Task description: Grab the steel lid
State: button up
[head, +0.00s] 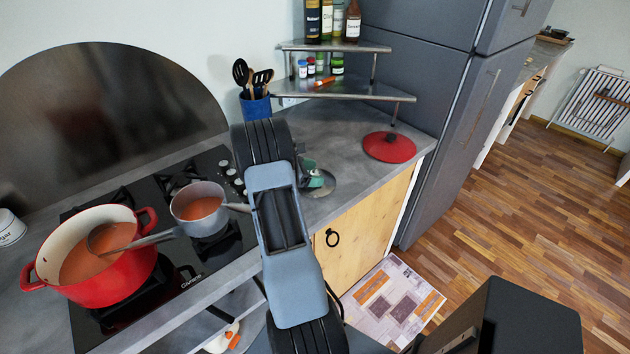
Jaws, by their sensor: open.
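The steel lid (325,186) is a round grey disc lying on the grey counter, right of the stove and near the counter's front edge. My gripper (311,174) is right at the lid, over its left and back part. The gripper is open. My own arm covers the area left of the lid and hides part of the gripper. I cannot tell whether the fingers touch the lid or stand on both sides of its knob.
A red lid (389,147) lies farther right on the counter. A blue utensil holder (255,107) and a metal corner shelf (340,90) stand behind. On the stove at left are a red pot (118,285) and a small steel saucepan (199,207). A fridge (440,120) bounds the right.

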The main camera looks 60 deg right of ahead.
jog(key=shift+c, duration=0.3)
jog(key=shift+a+f, duration=0.1)
jog(key=c, duration=1.1)
jog(key=shift+o, duration=0.2)
